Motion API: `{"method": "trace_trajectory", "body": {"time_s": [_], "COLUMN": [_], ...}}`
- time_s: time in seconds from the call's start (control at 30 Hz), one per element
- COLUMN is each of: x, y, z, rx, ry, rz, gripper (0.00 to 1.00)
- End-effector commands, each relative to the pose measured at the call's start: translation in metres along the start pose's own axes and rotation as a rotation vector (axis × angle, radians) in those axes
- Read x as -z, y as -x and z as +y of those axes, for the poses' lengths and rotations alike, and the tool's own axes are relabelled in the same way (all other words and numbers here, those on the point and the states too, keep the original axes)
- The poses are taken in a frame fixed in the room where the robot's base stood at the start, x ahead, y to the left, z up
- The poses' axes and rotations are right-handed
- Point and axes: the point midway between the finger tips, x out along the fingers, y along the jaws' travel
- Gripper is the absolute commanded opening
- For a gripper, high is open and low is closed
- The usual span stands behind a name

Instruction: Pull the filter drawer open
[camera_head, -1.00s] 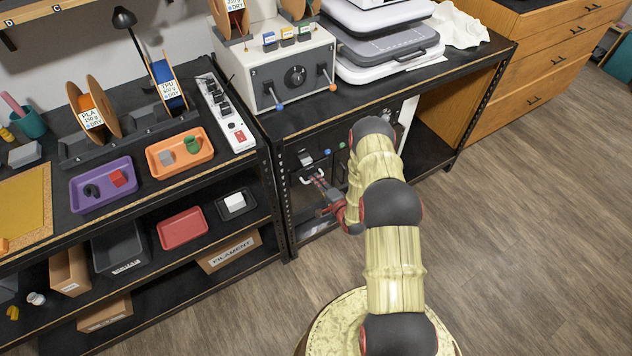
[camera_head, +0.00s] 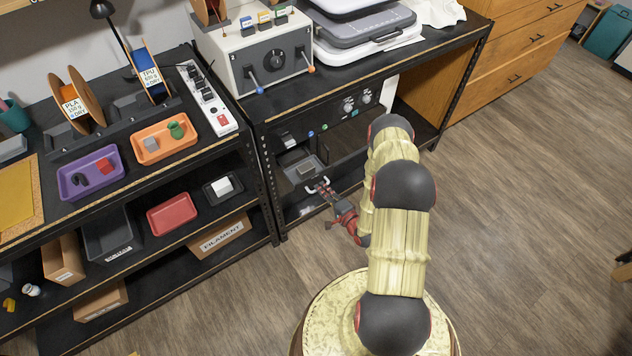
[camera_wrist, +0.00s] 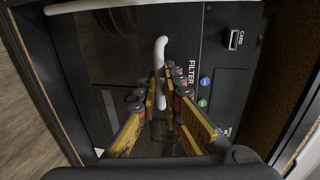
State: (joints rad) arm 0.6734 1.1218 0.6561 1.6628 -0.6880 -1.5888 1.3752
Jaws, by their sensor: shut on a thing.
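The filter drawer (camera_head: 289,160) stands out from the black cabinet under the bench, and its open top shows a grey item inside. Its white handle (camera_head: 315,186) is on the front. My gripper (camera_head: 325,190) is shut on the handle in the head view. In the wrist view, the handle (camera_wrist: 161,58) is a white bar between the yellow fingers of my gripper (camera_wrist: 162,88). The FILTER label (camera_wrist: 192,72) is printed on the dark front to the right of the handle.
The cabinet panel has several knobs (camera_head: 349,108) to the right of the drawer. A black bench post (camera_head: 268,185) stands close on its left. Wooden floor (camera_head: 500,220) is free to the right. A shelf with a red tray (camera_head: 172,215) is further left.

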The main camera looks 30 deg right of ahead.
Motion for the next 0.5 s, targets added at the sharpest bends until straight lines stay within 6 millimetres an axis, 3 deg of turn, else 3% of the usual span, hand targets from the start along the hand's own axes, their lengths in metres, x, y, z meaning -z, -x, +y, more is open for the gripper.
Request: {"method": "trace_trajectory", "body": {"time_s": [0.2, 0.5], "x": [0.0003, 0.0000], "y": [0.0119, 0.0125], "z": [0.0035, 0.0039], "rx": [-0.002, -0.002], "ry": [-0.001, 0.000], "rz": [0.001, 0.000], "gripper": [0.00, 0.00]}}
